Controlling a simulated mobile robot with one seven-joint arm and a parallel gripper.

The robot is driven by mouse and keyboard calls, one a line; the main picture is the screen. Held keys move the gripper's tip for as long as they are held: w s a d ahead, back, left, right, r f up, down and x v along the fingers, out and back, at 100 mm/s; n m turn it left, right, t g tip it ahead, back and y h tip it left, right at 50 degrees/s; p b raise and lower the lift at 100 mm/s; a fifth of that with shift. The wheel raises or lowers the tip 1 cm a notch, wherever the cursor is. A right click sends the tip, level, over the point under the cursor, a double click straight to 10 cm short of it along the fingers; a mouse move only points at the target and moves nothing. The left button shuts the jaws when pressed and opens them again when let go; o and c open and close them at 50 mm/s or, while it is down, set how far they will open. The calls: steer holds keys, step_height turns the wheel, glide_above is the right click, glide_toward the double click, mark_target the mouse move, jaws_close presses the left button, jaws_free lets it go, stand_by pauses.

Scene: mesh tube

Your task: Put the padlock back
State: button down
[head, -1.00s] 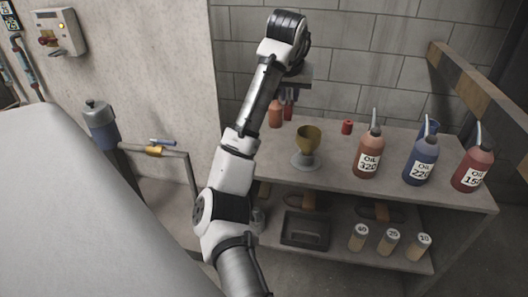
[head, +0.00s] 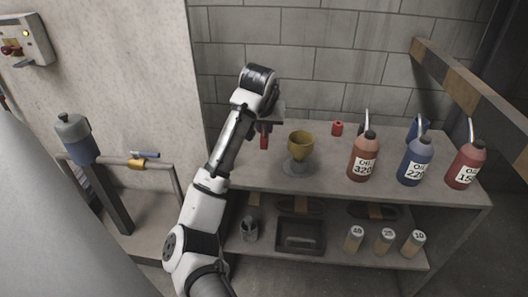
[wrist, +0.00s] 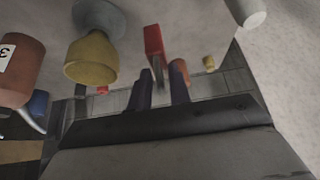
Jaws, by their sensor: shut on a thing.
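My gripper (head: 265,128) is over the left part of the shelf top, left of the yellow cup. It is shut on a red padlock (head: 264,142), which hangs below the fingers. In the wrist view the padlock's red body (wrist: 153,40) sticks out beyond the dark fingers (wrist: 160,92), with its grey shackle running back between them. The padlock appears clear of the shelf top, but its exact height is hard to tell. Part of the shelf behind my gripper is hidden.
A yellow cup on a grey base (head: 300,146) stands close right of my gripper. A small red cylinder (head: 337,128) and several oil bottles (head: 363,158) stand farther right. The wrist view shows an orange cylinder (wrist: 179,72) near the fingers.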

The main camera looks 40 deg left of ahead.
mark_target(264, 149)
step_height(264, 149, down, 9)
steer(key=shift+f, duration=0.1)
stand_by(0.3)
steer(key=shift+f, duration=0.1)
steer(key=c, duration=1.3)
jaws_free()
